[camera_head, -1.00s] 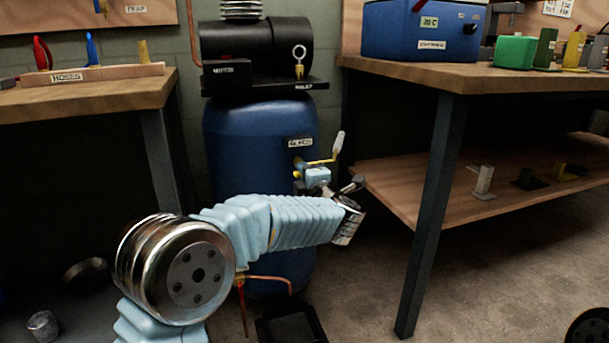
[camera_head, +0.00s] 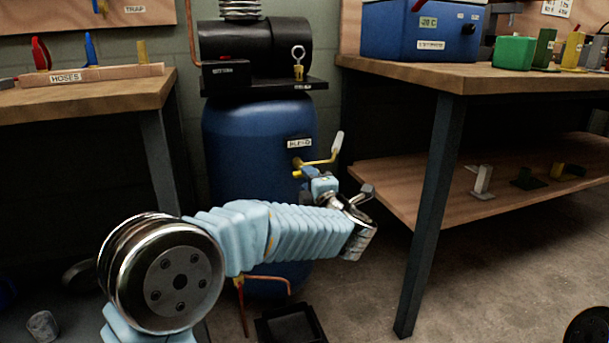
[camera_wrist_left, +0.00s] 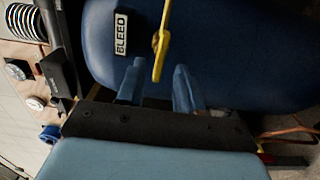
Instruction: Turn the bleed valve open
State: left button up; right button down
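The bleed valve is on the blue tank (camera_head: 225,165), beside a BLEED label (camera_head: 299,143). Its yellow lever (camera_head: 318,161) sticks out to the right and ends in a pale, upward-pointing grip (camera_head: 337,143). My left gripper (camera_head: 307,172) is just below the lever, close to the tank. In the left wrist view the lever (camera_wrist_left: 160,58) reaches between the two blue fingers (camera_wrist_left: 158,75), which are apart. I see gaps on both sides of it; whether a finger touches it I cannot tell. My right gripper is out of view.
A wooden bench (camera_head: 490,78) with a dark leg and low shelf is at right. Another bench (camera_head: 85,97) is at left. A black tray (camera_head: 290,325) lies on the floor below.

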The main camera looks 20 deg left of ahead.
pick_arm(q)
jog(key=v, duration=0.9)
jog(key=shift+s+d+p, duration=0.15)
jog(key=shift+s+p, duration=0.05)
jog(key=shift+p, duration=0.1)
